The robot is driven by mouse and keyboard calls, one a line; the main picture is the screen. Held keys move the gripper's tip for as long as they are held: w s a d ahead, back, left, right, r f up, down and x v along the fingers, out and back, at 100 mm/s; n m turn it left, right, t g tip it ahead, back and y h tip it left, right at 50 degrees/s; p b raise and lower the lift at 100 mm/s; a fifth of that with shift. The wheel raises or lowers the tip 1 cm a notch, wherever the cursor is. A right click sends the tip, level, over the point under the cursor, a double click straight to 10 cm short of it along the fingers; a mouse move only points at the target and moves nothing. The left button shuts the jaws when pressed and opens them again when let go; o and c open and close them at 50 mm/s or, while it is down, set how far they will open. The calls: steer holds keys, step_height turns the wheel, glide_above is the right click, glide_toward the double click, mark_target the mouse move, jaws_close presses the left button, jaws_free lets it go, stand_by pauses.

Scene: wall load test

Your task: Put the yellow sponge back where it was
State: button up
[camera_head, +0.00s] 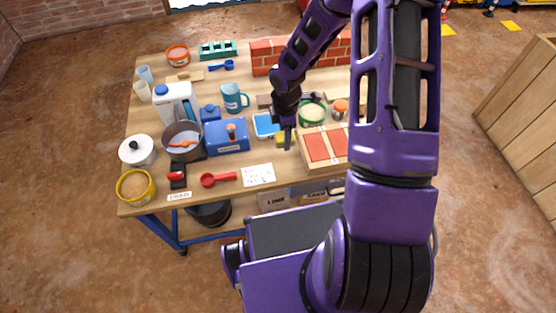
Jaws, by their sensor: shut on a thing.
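The yellow sponge (281,139) shows as a small yellow patch at the fingertips of my gripper (287,137), near the middle of the table. My gripper points down and is shut on it. The fingers and wrist cover part of the sponge. I cannot tell whether the sponge touches the tabletop.
A wooden frame with red panels (325,147) lies right of my gripper. A green-rimmed bowl (313,112), a blue box (227,137), a blue mug (233,98) and a white paper (258,175) surround it. Red bricks (265,55) stand at the back.

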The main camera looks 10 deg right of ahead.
mark_target(284, 161)
step_height(284, 161, down, 10)
steer(key=shift+b, duration=1.05)
steer(key=shift+f, duration=0.15)
steer(key=o, duration=1.3)
step_height(284, 161, up, 12)
steer(key=p, duration=0.2)
steer(key=shift+r+p, duration=0.2)
steer(key=shift+p, duration=0.1)
